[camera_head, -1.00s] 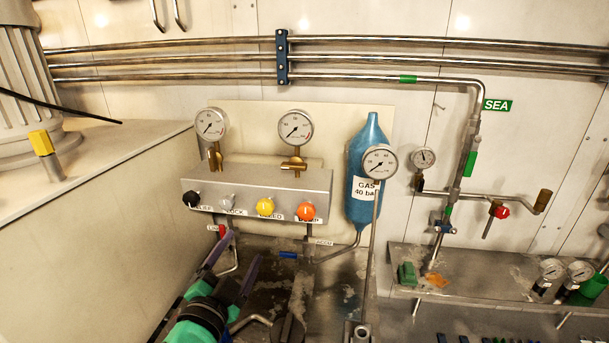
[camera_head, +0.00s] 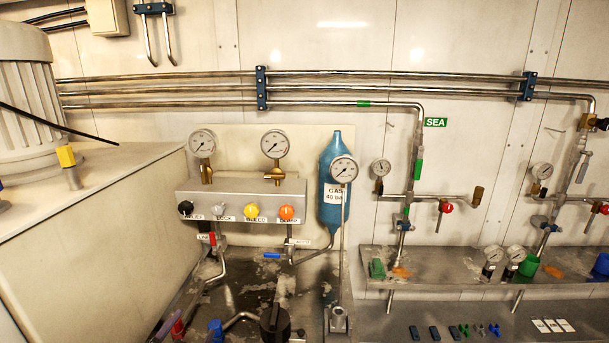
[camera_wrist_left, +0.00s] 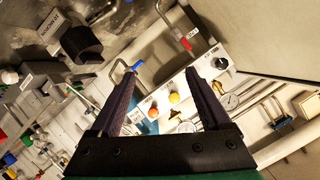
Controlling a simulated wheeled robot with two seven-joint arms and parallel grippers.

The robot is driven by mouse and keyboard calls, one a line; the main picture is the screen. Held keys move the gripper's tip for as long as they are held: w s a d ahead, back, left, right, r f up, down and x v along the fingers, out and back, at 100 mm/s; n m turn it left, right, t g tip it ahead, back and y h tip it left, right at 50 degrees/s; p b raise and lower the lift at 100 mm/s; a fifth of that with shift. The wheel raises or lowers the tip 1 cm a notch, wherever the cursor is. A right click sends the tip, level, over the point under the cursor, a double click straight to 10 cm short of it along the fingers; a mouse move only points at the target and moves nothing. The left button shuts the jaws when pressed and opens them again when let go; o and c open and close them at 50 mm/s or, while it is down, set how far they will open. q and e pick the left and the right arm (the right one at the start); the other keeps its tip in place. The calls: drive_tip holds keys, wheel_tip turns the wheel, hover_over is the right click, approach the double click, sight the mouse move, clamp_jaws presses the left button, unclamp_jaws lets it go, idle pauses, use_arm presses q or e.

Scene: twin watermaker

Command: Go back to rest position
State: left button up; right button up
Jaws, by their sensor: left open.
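My left gripper (camera_wrist_left: 162,92) shows in the left wrist view with its two dark fingers wide apart. Nothing is between the fingertips; the valve panel (camera_wrist_left: 168,98) with its orange and yellow knobs shows behind the gap, beyond the fingers. The same valve panel (camera_head: 240,187) stands against the back wall there, with black, grey, yellow and orange knobs and two gauges above. My right gripper is in neither view.
A blue gas bottle (camera_head: 330,215) stands right of the panel. A black round part (camera_head: 274,323) and a blue-capped pipe (camera_head: 215,330) stand on the bench. A shelf (camera_head: 450,262) runs along the right. A large pale box (camera_head: 90,240) fills the left.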

use_arm(q)
drive_tip(key=s+a+f+n+g+h, duration=0.1)
drive_tip(key=s+f+n+g, duration=0.3)
drive_tip(key=s+f+g, duration=1)
drive_tip(key=s+f+t, duration=0.1)
drive_tip(key=s+f, duration=0.2)
drive_tip(key=f, duration=1.1)
drive_tip(key=s+f+t, duration=0.1)
drive_tip(key=s+f, duration=0.2)
drive_tip(key=f, duration=1.1)
drive_tip(key=s+a+f+g, duration=0.1)
drive_tip(key=s+a+f, duration=0.2)
drive_tip(key=s+f, duration=0.9)
drive_tip(key=s, duration=0.3)
drive_tip(key=shift+s+f, duration=0.15)
drive_tip(key=shift+s, duration=0.1)
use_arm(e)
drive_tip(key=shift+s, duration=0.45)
